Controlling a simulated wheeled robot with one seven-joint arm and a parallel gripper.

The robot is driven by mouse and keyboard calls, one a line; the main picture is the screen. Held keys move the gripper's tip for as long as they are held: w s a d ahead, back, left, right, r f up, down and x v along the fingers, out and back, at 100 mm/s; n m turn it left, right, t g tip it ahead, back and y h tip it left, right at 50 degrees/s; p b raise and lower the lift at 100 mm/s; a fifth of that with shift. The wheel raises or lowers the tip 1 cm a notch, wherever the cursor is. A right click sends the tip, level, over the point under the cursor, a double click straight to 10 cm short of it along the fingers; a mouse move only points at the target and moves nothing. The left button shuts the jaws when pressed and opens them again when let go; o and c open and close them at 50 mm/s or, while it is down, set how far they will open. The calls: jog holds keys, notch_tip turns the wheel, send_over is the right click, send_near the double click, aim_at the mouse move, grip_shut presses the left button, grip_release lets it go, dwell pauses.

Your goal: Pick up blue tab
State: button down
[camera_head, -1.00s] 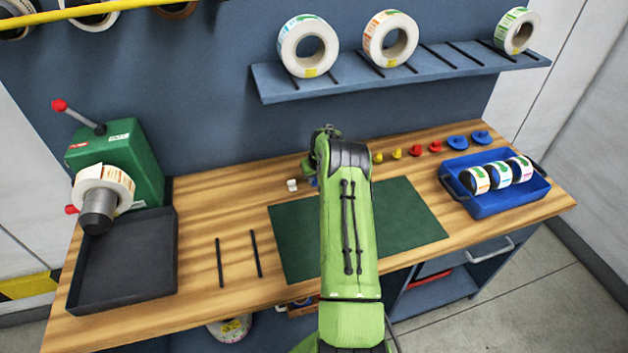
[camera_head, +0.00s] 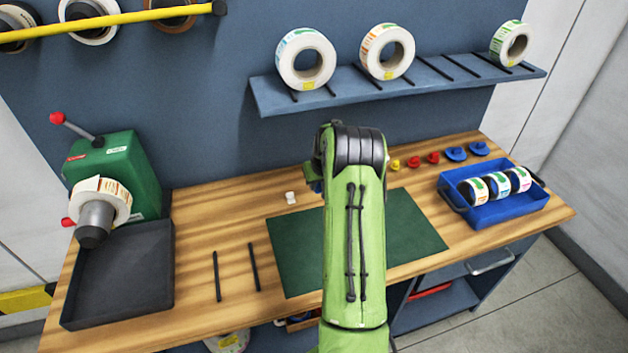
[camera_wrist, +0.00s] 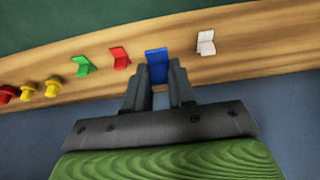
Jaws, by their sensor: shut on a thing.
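The blue tab (camera_wrist: 157,62) stands between the two fingertips of my gripper (camera_wrist: 157,76) in the wrist view, and the fingers are shut on it. Whether it is lifted off the wood or still touches it, I cannot tell. A white tab (camera_wrist: 206,42) is to its right; a red tab (camera_wrist: 120,58) and a green tab (camera_wrist: 82,66) are to its left. In the head view my green arm hides my gripper and most of this row; only the white tab (camera_head: 291,198) shows clearly, left of the arm.
Yellow and red knobs (camera_head: 433,158) and blue ones (camera_head: 455,153) stand right of my arm. A blue tray (camera_head: 500,214) holds label rolls. A green mat (camera_head: 415,235) lies under my arm. A green machine (camera_head: 120,165) and a black tray (camera_head: 120,280) are left. A shelf (camera_head: 400,85) hangs above.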

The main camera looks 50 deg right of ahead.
jog(key=s+a+b, duration=0.1)
jog(key=s+a, duration=0.6)
jog(key=s, duration=0.6)
jog(key=shift+s+a, duration=0.2)
